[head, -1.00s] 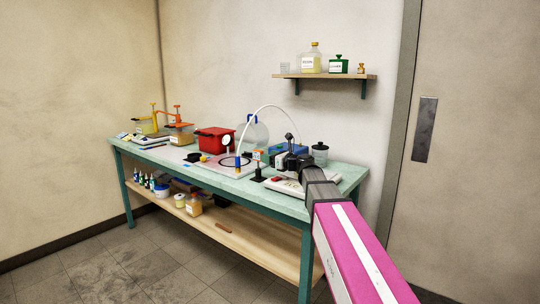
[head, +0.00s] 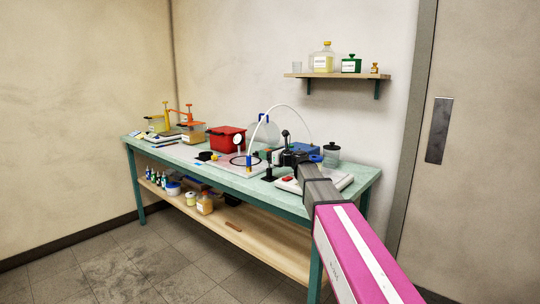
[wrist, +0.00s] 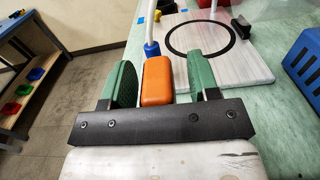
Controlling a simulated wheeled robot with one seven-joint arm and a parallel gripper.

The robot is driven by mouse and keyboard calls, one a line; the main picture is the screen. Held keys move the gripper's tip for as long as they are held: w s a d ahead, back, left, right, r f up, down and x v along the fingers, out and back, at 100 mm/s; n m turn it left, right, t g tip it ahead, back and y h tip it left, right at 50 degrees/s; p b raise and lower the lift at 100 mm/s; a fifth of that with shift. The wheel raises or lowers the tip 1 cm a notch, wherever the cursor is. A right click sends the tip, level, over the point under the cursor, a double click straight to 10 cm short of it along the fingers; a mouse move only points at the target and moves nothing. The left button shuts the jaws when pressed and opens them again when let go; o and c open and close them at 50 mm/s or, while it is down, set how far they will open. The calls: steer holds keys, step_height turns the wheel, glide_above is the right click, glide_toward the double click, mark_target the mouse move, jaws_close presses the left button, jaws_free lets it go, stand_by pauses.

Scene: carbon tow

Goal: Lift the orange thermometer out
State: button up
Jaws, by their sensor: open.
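In the wrist view, the orange thermometer (wrist: 157,82), seen as a rounded orange block, is between the two green fingers of my gripper (wrist: 160,65). A gap shows on the right side; the left finger is very close, and I cannot tell if it touches. The jaws are open. In the head view, my gripper (head: 282,157) is over the bench beside a small black stand (head: 269,173). The thermometer's orange head is not clear there, mostly hidden by my gripper. Its lower part is hidden in the wrist view.
A white board with a black ring (wrist: 232,65) lies ahead, with a blue-ended white tube (wrist: 152,48) close by. A blue bin (wrist: 304,62) is at the right. A red box (head: 226,138) and dark-lidded jar (head: 331,154) stand on the bench (head: 205,168).

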steer(key=c, duration=1)
steer(key=shift+r, duration=3.75)
